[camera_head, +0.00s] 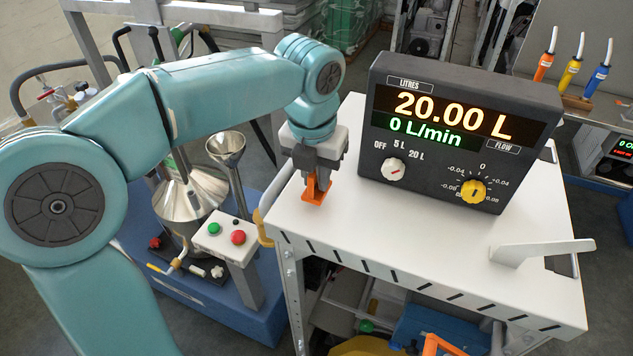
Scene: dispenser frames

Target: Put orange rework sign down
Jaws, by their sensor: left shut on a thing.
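The orange rework sign (317,192) is at the left part of the white cart top (400,240). My left gripper (313,176) points down and is shut on the sign's upper part. The sign's lower edge is at or very close to the cart surface; I cannot tell whether it touches. Any writing on the sign is hidden or too small to read. My right gripper is not in view.
A dark display box (455,130) reading 20.00 L and 0 L/min stands on the cart to the right. A white bracket (540,250) rises at the cart's right edge. A button box (226,238) and a metal funnel (226,148) are at the left. The cart's front middle is clear.

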